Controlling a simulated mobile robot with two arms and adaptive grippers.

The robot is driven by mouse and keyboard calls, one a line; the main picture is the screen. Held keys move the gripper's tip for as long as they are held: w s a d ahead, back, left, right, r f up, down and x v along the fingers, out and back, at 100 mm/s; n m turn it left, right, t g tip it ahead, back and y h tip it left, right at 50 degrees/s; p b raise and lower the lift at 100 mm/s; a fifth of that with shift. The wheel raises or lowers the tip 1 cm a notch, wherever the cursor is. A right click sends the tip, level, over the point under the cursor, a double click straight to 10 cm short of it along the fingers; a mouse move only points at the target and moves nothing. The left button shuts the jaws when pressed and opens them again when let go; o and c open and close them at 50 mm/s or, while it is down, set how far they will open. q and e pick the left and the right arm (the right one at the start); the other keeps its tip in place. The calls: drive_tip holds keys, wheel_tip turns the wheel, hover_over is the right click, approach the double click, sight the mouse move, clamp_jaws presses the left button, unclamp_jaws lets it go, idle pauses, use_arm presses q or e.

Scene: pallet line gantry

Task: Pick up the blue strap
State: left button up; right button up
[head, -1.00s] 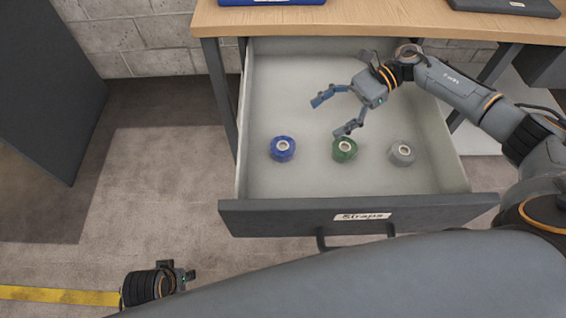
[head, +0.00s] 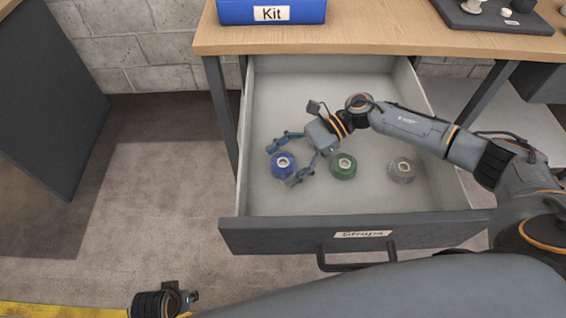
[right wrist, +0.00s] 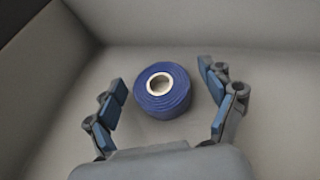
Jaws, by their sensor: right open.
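The blue strap (head: 283,166) is a blue roll with a pale core. It lies flat on the floor of the open drawer (head: 300,232), at the left of a row of rolls. My right gripper (head: 287,160) is open at the strap, its two fingers on either side of it. In the right wrist view the blue strap (right wrist: 163,91) sits between the spread fingertips, slightly beyond them, with a gap on both sides. My left gripper (head: 185,297) shows only in part at the bottom left, away from the drawer, and its jaws cannot be made out.
A green roll (head: 343,167) and a grey roll (head: 401,171) lie to the right in the drawer. Drawer walls enclose the rolls. Above is a wooden tabletop (head: 400,38) with a blue box labelled Kit (head: 271,12) and a dark tray (head: 497,20).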

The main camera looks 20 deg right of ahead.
drive_tip(key=shift+s+a+f, duration=0.15)
drive_tip(key=shift+a+f, duration=0.2)
drive_tip(key=shift+a, duration=0.3)
drive_tip(key=c, duration=1.4)
drive_tip(key=shift+r, duration=0.15)
